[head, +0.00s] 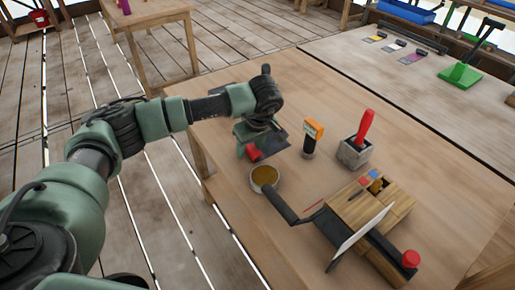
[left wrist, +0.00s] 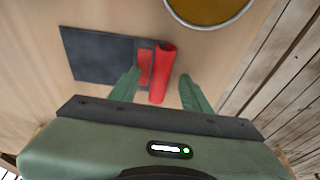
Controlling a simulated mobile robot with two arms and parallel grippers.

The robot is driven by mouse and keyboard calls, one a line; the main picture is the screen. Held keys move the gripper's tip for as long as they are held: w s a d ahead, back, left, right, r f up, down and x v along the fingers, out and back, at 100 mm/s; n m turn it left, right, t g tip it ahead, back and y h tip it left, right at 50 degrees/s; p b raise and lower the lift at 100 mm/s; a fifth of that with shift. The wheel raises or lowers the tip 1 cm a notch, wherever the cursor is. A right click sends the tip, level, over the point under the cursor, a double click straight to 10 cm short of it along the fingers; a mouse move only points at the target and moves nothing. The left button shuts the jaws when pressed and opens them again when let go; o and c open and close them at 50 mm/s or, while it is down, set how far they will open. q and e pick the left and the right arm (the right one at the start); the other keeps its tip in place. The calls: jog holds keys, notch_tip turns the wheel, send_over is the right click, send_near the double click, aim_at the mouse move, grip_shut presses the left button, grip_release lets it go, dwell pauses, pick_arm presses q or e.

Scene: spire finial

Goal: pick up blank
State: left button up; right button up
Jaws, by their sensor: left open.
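A red rounded piece, which I take to be the blank, lies on the wooden table beside a dark flat sheet; in the left wrist view the red piece (left wrist: 163,62) lies between my finger tips. In the head view the red piece (head: 253,153) shows just under my left gripper (head: 249,148). The dark sheet (left wrist: 97,55) has a red patch by the red piece. My left gripper (left wrist: 159,84) is open, with one green finger on each side of the red piece. Whether the fingers touch it, I cannot tell. My right gripper is not in view.
A round pan of amber stuff (head: 264,177) with a long dark handle is close to the gripper. An orange-topped holder (head: 313,130), a grey block with a red handle (head: 356,151) and a wooden block (head: 370,208) stand to the right.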

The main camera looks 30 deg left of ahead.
pick_arm(q)
jog(key=shift+f, duration=0.1)
grip_shut()
dwell(1.3)
